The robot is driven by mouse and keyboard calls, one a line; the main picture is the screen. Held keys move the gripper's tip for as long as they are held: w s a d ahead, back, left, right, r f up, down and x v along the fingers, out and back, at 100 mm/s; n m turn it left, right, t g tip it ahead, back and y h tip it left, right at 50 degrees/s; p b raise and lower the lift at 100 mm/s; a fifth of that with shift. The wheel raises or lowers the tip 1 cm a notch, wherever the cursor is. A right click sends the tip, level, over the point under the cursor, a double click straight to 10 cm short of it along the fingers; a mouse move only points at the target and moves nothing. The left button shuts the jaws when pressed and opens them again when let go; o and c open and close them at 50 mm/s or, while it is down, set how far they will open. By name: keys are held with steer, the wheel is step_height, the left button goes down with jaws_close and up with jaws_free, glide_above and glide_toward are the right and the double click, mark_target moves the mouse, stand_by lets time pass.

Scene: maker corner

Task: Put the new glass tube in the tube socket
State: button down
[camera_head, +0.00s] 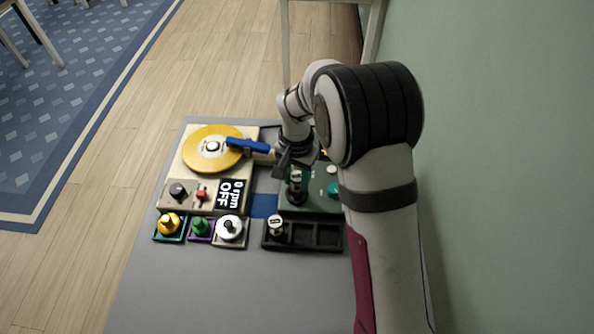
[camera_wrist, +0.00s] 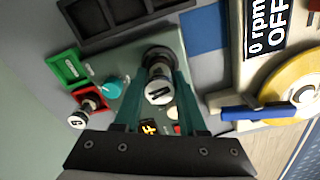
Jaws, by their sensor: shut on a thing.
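My gripper (camera_wrist: 158,82) has its two teal fingers closed on a glass tube (camera_wrist: 158,92) with a pale, dark-marked cap. My gripper (camera_head: 291,174) also shows in the head view, above the green panel (camera_head: 325,203). The held tube stands over the round black socket (camera_wrist: 158,55) on that panel. I cannot tell whether its lower end is seated. A second capped tube (camera_head: 276,226) stands in the left compartment of the black tray (camera_head: 316,247). A third capped tube (camera_wrist: 82,114) is at the red holder (camera_wrist: 94,98).
A beige turntable unit (camera_head: 172,202) with a yellow disc (camera_head: 194,150) and a blue arm (camera_head: 248,145) is on the left; its display reads "0 rpm OFF". Several coloured holders with knobs stand before it. A green holder (camera_wrist: 66,68) is empty. The front grey table (camera_head: 180,290) is clear.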

steer(key=shift+f, duration=0.6)
stand_by(0.4)
steer(key=shift+c, duration=1.9)
jaws_free()
steer(key=shift+r, duration=0.1)
steer(key=shift+r, duration=3.45)
